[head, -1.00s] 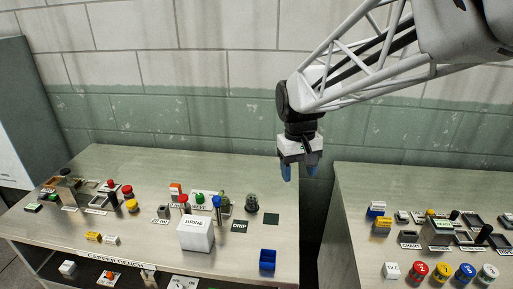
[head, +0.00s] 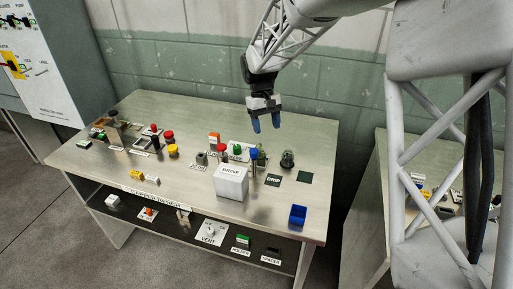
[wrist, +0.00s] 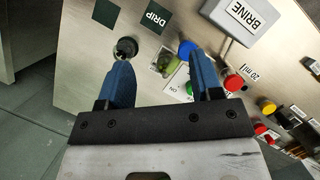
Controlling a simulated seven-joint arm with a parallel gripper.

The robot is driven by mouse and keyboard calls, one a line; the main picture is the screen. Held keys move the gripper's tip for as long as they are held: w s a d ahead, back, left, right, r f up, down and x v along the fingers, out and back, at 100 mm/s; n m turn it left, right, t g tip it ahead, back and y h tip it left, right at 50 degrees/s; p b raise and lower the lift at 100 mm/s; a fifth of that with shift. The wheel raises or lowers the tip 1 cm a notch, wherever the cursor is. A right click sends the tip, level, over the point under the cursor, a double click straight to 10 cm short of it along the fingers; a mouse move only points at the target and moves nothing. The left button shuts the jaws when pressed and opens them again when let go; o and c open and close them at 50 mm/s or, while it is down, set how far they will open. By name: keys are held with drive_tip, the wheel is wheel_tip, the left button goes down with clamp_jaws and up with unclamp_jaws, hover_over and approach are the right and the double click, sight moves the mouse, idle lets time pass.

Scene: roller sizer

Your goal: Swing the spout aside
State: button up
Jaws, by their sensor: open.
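My gripper (head: 266,123) hangs open and empty above the back right part of the steel bench (head: 150,185). In the wrist view its two blue fingers (wrist: 159,62) are spread apart above the bench top. A white box marked BRINE (head: 231,181) stands on the bench, with a blue-topped post (head: 254,155) at its right. That blue top shows near the right finger in the wrist view (wrist: 186,47). A dark green pad marked DRIP (head: 273,180) lies right of the box. I cannot tell for certain which part is the spout.
A dark round fitting (head: 287,159) stands behind the DRIP pad, with a plain green pad (head: 305,177) beside it. A blue bin (head: 298,215) sits at the front right. Red and yellow knobs stand at the left. A second bench is partly hidden by my arm.

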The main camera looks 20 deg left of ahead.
hover_over(254, 150)
drive_tip(key=w+a, duration=0.2)
wheel_tip(254, 150, down, 4)
drive_tip(key=shift+w+a+n+h, duration=0.1)
drive_tip(key=shift+n+h, duration=0.2)
drive_tip(key=shift+n, duration=0.1)
drive_tip(key=shift+f, duration=0.15)
drive_tip(key=shift+x, duration=3.8)
clamp_jaws()
